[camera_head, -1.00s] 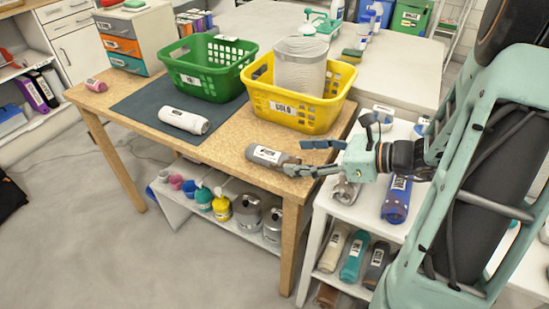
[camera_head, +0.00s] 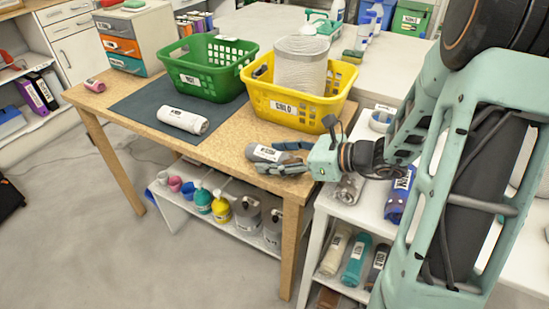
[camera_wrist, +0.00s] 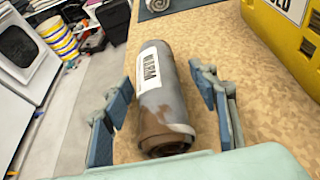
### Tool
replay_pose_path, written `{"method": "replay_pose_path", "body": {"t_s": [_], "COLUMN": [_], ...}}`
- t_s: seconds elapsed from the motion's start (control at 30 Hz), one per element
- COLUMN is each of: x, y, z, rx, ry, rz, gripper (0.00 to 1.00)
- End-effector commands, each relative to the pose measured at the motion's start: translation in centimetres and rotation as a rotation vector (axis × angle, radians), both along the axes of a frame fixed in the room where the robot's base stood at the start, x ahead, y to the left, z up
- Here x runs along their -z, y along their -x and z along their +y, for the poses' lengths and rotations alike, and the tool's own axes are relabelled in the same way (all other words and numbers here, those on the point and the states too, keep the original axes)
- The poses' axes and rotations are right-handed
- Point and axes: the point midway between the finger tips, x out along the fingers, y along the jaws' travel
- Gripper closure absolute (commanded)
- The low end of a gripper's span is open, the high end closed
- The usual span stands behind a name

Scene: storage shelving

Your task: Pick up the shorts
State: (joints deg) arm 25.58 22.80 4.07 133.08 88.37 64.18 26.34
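A rolled grey and brown cloth with a white label (camera_wrist: 160,88), which may be the shorts, lies on the wooden table. It also shows in the head view (camera_head: 264,153), near the table's front right corner. I cannot read its label for certain. My gripper (camera_head: 278,156) is open, low over the table, with its fingers around the near part of the roll. In the wrist view, one finger is on each side of the roll, with a gap on both sides. The brown end of the roll faces my palm.
A yellow basket (camera_head: 283,108) holding a white roll stands behind the cloth. A green basket (camera_head: 200,80) is left of it. A white rolled cloth (camera_head: 183,120) lies on a dark mat (camera_head: 145,105). A white shelf (camera_head: 325,200) with several rolls adjoins the right side.

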Motion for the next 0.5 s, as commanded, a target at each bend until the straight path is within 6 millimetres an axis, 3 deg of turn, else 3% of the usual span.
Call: {"method": "replay_pose_path", "body": {"t_s": [0.07, 0.33, 0.5], "x": [0.00, -0.02, -0.05], "y": [0.00, 0.01, 0.00], "z": [-0.01, -0.01, -0.02], "rx": [0.000, 0.000, 0.000], "ry": [0.000, 0.000, 0.000], "rz": [0.000, 0.000, -0.001], "gripper": [0.57, 0.87, 0.90]}}
